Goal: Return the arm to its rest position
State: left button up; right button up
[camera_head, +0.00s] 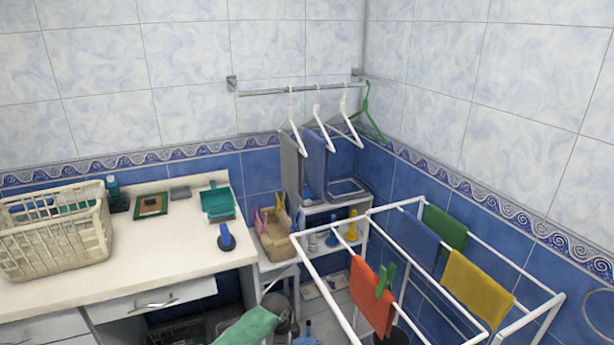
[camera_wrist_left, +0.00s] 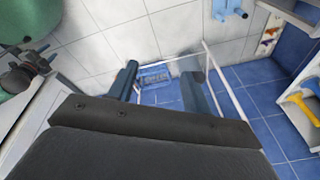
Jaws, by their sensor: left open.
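My left gripper (camera_wrist_left: 160,72) shows in the left wrist view. Its two dark fingers stand apart and it is open, with nothing held between them. Neither arm nor gripper shows in the head view. My right gripper is in neither view.
In the head view a white drying rack (camera_head: 403,262) holds an orange cloth (camera_head: 372,298) and a yellow cloth (camera_head: 478,288). A counter (camera_head: 160,240) bears a cream basket (camera_head: 52,240). Hangers (camera_head: 320,130) hang from a wall rail. A green cloth (camera_head: 247,328) is at the bottom.

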pick_arm(q)
jog(key=s+a+f+n+t+b, duration=0.15)
jog(key=s+f+n, duration=0.35)
jog(key=s+f, duration=0.5)
jog(key=s+a+f+n+g+p, duration=0.1)
jog(key=s+a+f+n, duration=0.25)
jog(key=s+f, duration=0.65)
jog(key=s+a+f+n+y, duration=0.1)
jog(key=s+a+f+n, duration=0.3)
jog(key=s+f, duration=0.4)
jog(key=s+a+f+n+y+b, duration=0.1)
jog(key=s+a+f+n, duration=0.3)
jog(key=s+f, duration=0.5)
jog(key=s+a, duration=0.1)
jog(key=s, duration=0.8)
jog(key=shift+a+f, duration=0.2)
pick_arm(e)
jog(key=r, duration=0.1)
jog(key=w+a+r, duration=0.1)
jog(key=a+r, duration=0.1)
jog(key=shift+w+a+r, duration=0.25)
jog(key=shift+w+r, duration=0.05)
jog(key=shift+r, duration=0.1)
pick_arm(q)
jog(key=shift+w+n, duration=0.1)
jog(key=shift+n, duration=0.15)
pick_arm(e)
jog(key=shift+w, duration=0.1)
